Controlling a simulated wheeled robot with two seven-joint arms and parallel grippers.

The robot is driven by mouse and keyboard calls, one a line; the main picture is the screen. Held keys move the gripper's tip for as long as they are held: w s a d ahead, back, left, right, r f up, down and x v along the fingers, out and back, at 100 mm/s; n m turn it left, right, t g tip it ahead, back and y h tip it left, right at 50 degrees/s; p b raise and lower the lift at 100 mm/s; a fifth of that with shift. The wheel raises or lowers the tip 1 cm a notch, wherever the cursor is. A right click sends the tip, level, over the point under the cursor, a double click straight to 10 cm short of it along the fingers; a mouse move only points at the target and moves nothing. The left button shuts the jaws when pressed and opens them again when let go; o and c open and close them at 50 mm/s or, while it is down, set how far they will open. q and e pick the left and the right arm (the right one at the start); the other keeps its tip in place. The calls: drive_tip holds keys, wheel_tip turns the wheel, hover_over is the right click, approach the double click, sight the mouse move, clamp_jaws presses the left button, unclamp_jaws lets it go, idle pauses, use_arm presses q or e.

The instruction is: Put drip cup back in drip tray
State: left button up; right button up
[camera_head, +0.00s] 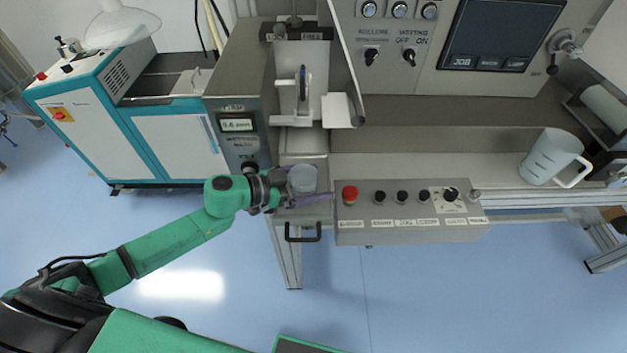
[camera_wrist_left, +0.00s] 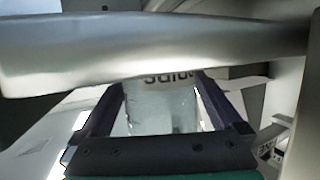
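The drip cup is a small pale, translucent round cup (camera_head: 303,178). It is at the front left of the machine, above the drawer with the black handle. The drip tray is not clearly distinguishable; a pale box-shaped part (camera_head: 303,146) lies just behind the cup. My right gripper is not in view.
A control box (camera_head: 412,229) with a red button stands close right of the gripper. A metal bar (camera_wrist_left: 160,50) crosses close before the wrist camera. A display panel (camera_head: 237,126) is at left, a white jug (camera_head: 549,156) at right. Floor in front is clear.

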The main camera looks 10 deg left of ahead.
sight(291, 186)
use_arm(q)
drive_tip(key=shift+a+r, duration=0.1)
drive_tip(key=shift+r, duration=0.1)
drive_tip(key=b+v, duration=0.1)
drive_tip(key=v, duration=0.5)
drive_tip(key=shift+s+f, duration=0.15)
drive_tip(key=p+v, duration=0.1)
drive_tip(key=v, duration=0.4)
drive_tip(key=shift+s+a+r, duration=0.2)
drive_tip(key=shift+a+r, duration=0.05)
drive_tip(key=shift+a, duration=0.05)
